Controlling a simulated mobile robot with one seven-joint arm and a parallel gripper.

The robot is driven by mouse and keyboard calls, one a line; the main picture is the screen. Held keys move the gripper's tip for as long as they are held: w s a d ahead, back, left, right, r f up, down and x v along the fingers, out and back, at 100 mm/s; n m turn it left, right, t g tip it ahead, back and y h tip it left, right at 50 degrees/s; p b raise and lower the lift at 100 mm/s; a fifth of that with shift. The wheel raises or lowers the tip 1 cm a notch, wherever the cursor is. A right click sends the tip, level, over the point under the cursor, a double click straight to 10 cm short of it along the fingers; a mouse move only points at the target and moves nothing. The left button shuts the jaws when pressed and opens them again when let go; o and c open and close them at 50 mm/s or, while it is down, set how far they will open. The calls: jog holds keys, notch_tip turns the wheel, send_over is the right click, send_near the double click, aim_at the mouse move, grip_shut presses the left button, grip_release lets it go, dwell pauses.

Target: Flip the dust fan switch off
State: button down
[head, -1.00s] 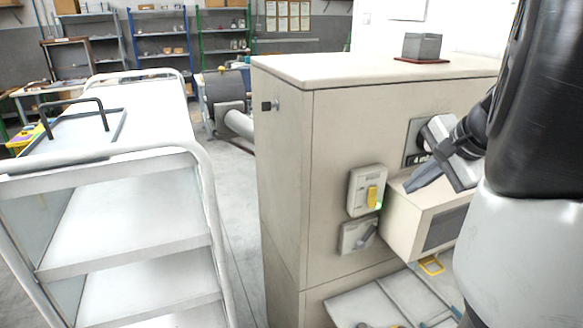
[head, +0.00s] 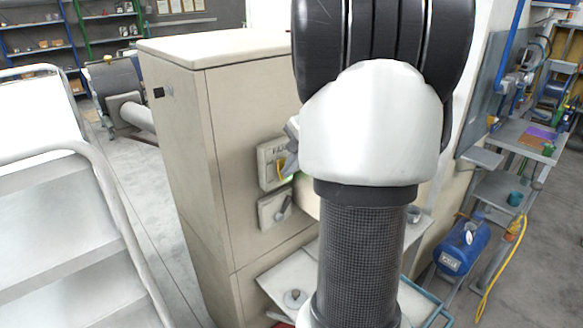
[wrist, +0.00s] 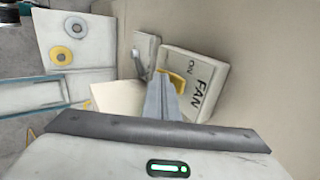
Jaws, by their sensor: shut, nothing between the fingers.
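The fan switch box (wrist: 205,80) is a pale box lettered "FAN" and "ON" in the wrist view. It also shows on the beige cabinet's face in the head view (head: 267,160). Its yellow lever (wrist: 178,77) is partly hidden behind my fingers; the head view shows only a sliver of it. My gripper (wrist: 160,78) is shut and empty, its fingertips right beside the lever. I cannot tell whether they touch it. In the head view my gripper (head: 291,150) is mostly hidden behind my arm, with only a grey finger part showing at the box.
A second switch box with a grey lever (head: 272,210) sits just below. The tall beige cabinet (head: 180,130) carries both. A workbench and blue tank (head: 462,248) are at right.

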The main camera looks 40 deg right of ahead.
jog(key=b, duration=0.3)
jog(key=shift+w+f+t, duration=0.15)
jog(key=shift+w+t, duration=0.05)
jog(key=shift+t, duration=0.2)
jog(key=shift+r+p, duration=0.5)
jog(key=shift+r, duration=0.35)
